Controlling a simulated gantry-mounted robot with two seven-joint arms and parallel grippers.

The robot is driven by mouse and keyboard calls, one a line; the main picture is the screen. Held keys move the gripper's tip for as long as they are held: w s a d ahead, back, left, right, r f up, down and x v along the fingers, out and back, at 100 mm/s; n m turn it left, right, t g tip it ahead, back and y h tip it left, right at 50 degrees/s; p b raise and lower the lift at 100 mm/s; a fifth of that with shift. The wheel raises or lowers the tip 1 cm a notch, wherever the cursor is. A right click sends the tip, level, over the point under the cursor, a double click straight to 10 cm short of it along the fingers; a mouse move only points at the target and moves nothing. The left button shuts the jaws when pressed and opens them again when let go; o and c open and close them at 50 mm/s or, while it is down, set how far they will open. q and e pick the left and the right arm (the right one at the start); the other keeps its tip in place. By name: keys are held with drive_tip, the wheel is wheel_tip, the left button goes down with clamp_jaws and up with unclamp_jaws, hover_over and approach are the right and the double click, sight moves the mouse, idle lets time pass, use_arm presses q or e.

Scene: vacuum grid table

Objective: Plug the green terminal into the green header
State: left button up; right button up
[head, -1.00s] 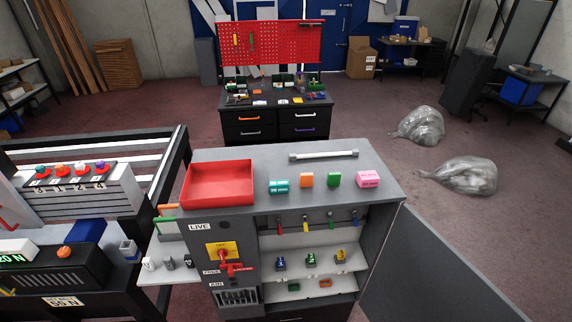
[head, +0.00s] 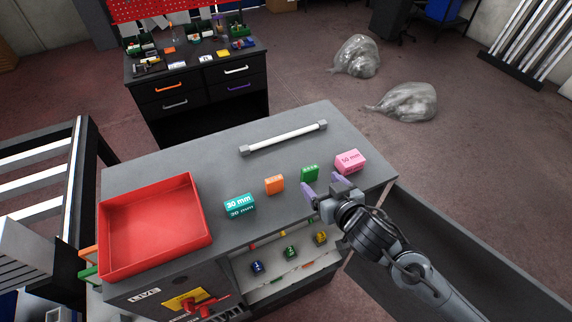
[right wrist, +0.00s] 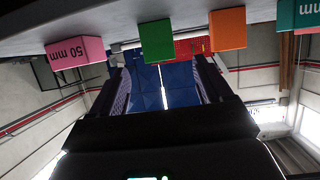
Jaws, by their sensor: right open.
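A small green block (head: 309,173) stands on the grey cabinet top (head: 215,160), between an orange block and a pink one; I take it for the green terminal. In the right wrist view the green block (right wrist: 156,41) shows between the finger directions, ahead of the gripper. I cannot make out the green header for certain; small green parts (head: 133,48) sit on the far bench. My left gripper is not in view.
Close by on the top are an orange block (head: 274,184), a pink 50 mm block (head: 350,161) and a teal 30 mm block (head: 239,205). A red tray (head: 150,240) is at left, a white bar handle (head: 284,139) at the back.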

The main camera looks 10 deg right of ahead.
sight(311, 173)
drive_tip(key=x, duration=0.4)
drive_tip(key=shift+w+f, duration=0.1)
drive_tip(key=shift+w, duration=0.05)
drive_tip(key=p+x, duration=0.2)
drive_tip(key=x, duration=0.2)
drive_tip(key=shift+w, duration=0.1)
drive_tip(key=shift+w+f, duration=0.2)
drive_tip(key=shift+w, duration=0.4)
drive_tip(key=c, duration=0.9)
drive_tip(key=shift+c, duration=0.7)
